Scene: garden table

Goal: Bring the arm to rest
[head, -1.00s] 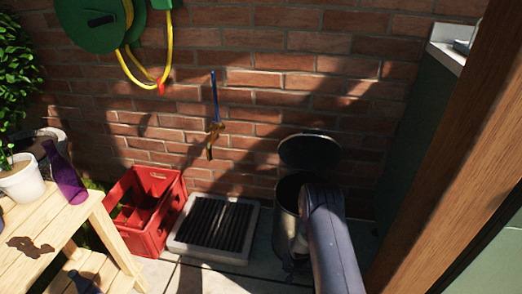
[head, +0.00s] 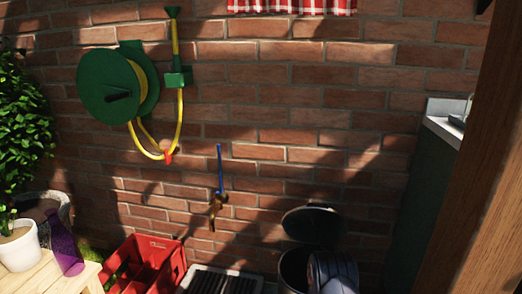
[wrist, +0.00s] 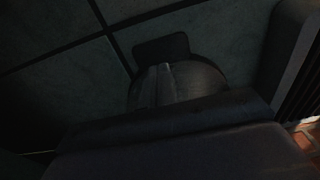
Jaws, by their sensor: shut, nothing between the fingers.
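My arm (head: 333,272) shows at the bottom edge of the head view, in front of an open metal bin (head: 293,270) with its dark lid (head: 311,223) raised. The end of the arm is out of sight there.
A red crate (head: 150,262) and a slatted grate (head: 225,282) stand left of the bin. A wooden table (head: 50,280) with a purple bottle (head: 65,248) and white pot (head: 18,246) is at left. A wooden post (head: 460,180) is at right. A green hose reel (head: 110,88) hangs on brick.

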